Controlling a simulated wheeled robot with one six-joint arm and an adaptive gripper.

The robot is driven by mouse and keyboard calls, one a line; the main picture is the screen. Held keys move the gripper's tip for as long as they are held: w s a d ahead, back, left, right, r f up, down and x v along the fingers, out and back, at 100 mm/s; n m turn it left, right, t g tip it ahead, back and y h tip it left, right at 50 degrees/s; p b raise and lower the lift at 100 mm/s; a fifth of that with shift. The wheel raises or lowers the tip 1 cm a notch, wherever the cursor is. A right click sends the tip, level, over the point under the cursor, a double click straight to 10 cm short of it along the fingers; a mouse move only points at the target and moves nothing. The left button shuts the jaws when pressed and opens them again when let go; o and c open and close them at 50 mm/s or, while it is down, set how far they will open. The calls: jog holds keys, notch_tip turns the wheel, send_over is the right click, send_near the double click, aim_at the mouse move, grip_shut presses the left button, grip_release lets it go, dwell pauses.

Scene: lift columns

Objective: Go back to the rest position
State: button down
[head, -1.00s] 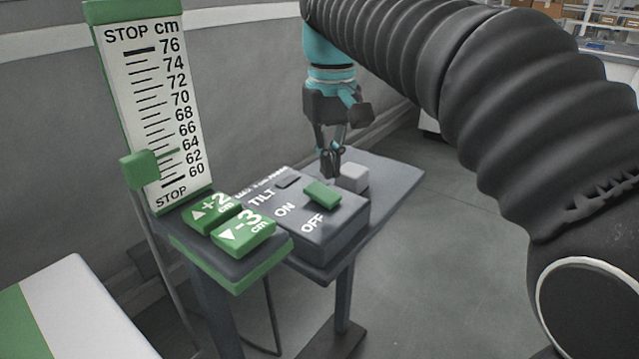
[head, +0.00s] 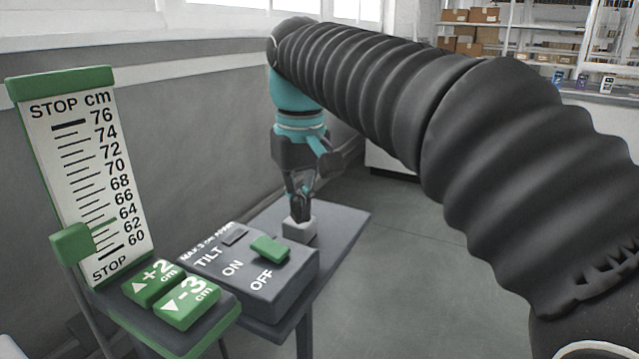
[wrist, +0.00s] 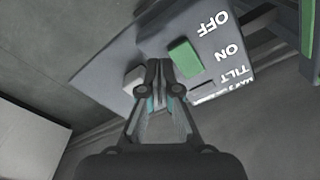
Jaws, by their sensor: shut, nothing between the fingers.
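My gripper (head: 300,206) is shut and empty.
Green buttons marked +2 cm (head: 152,284) and -3 cm (head: 188,303) sit left of the box. A scale board (head: 85,180) stands behind them, its green pointer (head: 72,243) near 63. A wall runs behind; shelves with boxes (head: 470,30) stand far back. Floor at right is clear.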

jog(key=s+d+f+m+t, duration=0.1)
jog(key=s+d+f+m, duration=0.15)
jog(key=d, duration=0.45)
jog(key=s+d+f+m+t, duration=0.15)
jog(key=s+d+f, duration=0.25)
jog(key=d, duration=0.4)
jog(key=s+d+f+m+t, duration=0.2)
jog(key=s+d+f, duration=0.6)
jog(key=f, duration=0.3)
jog(key=shift+s+m, duration=0.2)
jog(key=shift+m, duration=0.1)
